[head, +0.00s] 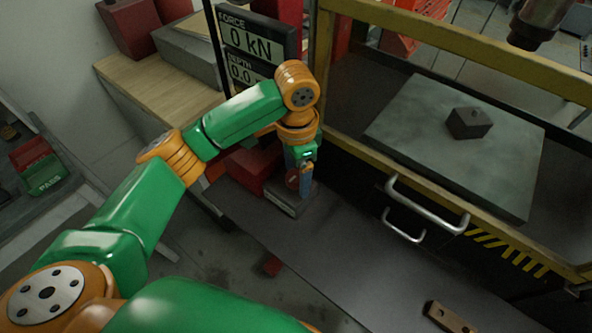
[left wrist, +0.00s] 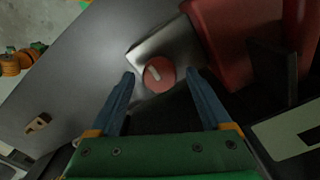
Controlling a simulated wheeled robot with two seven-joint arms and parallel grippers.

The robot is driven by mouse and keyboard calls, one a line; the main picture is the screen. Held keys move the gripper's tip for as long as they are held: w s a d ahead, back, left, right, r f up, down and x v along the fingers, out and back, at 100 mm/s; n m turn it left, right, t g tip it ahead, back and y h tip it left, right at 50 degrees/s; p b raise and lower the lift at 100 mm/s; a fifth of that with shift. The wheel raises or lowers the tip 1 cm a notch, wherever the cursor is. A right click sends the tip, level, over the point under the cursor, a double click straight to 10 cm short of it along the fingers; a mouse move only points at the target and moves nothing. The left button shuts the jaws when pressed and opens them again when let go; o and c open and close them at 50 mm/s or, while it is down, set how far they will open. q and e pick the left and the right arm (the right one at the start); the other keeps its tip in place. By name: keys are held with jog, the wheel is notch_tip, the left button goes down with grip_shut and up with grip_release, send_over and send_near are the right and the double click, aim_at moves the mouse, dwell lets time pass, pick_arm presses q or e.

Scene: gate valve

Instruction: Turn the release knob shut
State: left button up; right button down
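The release knob is a round red knob with a white mark, seen in the left wrist view (left wrist: 159,74) on a grey metal block (left wrist: 150,50). In the head view the knob (head: 292,178) is partly hidden behind my left gripper (head: 301,181), and the block (head: 284,204) sits on the dark bench. My left gripper is open, pointing down at the knob. In the left wrist view its two blue fingers (left wrist: 161,75) stand apart, one on each side of the knob; I cannot tell whether they touch it. My right gripper is not in view.
A red housing (left wrist: 222,35) stands close beside the block. A display (head: 252,45) reading 0 kN is behind my arm. A yellow-framed press bay with a grey plate (head: 455,145) and handles (head: 430,208) lies right. A brown bracket (head: 451,318) lies on the bench.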

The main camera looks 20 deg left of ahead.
aim_at(296, 176)
pick_arm(q)
notch_tip(296, 176, up, 7)
jog(key=shift+r, duration=0.1)
dwell(0.3)
dwell(0.4)
